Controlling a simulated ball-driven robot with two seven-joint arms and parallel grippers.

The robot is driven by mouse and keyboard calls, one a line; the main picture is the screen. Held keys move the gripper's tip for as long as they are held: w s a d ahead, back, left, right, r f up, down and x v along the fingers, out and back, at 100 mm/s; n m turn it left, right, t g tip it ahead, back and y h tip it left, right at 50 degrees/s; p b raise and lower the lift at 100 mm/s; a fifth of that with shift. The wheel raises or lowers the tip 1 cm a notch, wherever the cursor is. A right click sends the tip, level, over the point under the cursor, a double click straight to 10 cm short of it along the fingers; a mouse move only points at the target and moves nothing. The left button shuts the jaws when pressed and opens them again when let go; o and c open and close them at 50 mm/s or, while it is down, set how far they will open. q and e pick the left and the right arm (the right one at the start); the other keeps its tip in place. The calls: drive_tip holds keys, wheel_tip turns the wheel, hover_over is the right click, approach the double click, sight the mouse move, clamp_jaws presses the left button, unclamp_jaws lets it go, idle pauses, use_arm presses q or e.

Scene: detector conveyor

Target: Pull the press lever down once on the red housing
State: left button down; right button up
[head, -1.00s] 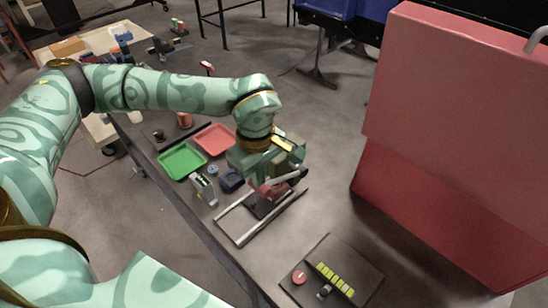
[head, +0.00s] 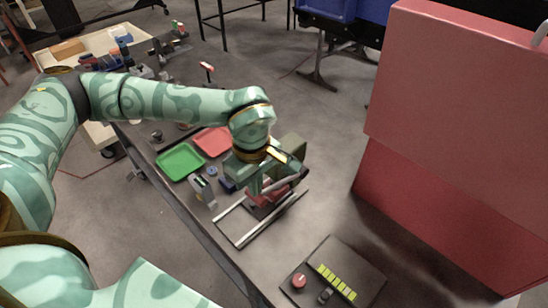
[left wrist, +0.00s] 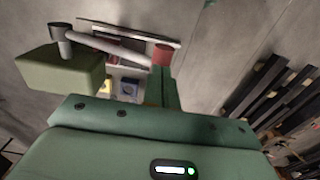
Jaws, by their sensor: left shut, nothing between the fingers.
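The red housing (head: 266,193) sits on a dark plate between two pale rails on the bench, partly hidden by my left gripper. Its grey press lever (head: 283,185) slants up to the right, ending in a knob. In the left wrist view the lever (left wrist: 108,47) runs from a grey knob at left to a red part (left wrist: 162,54). My left gripper (head: 256,189) is shut and empty, close beside the housing and lever. It also shows in the left wrist view (left wrist: 166,80). Contact with the lever cannot be told. My right gripper is out of view.
A green tray (head: 181,161) and a red tray (head: 213,141) lie behind, with small devices between them and the housing. A dark panel (head: 333,274) with yellow keys and a red button is in front. A large red cabinet (head: 440,150) stands at right.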

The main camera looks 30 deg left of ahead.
sight(254, 201)
use_arm(q)
drive_tip(key=shift+s+f, duration=0.1)
drive_tip(key=shift+f, duration=0.4)
drive_tip(key=shift+f+b, duration=0.15)
drive_tip(key=shift+b, duration=0.2)
drive_tip(key=shift+s+a+f+b, duration=0.1)
drive_tip(key=shift+s+f+b, duration=0.1)
drive_tip(key=shift+f+b, duration=0.6)
drive_tip(key=shift+f, duration=0.1)
drive_tip(key=shift+f, duration=0.1)
drive_tip(key=shift+s+f+b, duration=0.1)
drive_tip(key=shift+f+b, duration=0.45)
drive_tip(key=shift+f, duration=0.45)
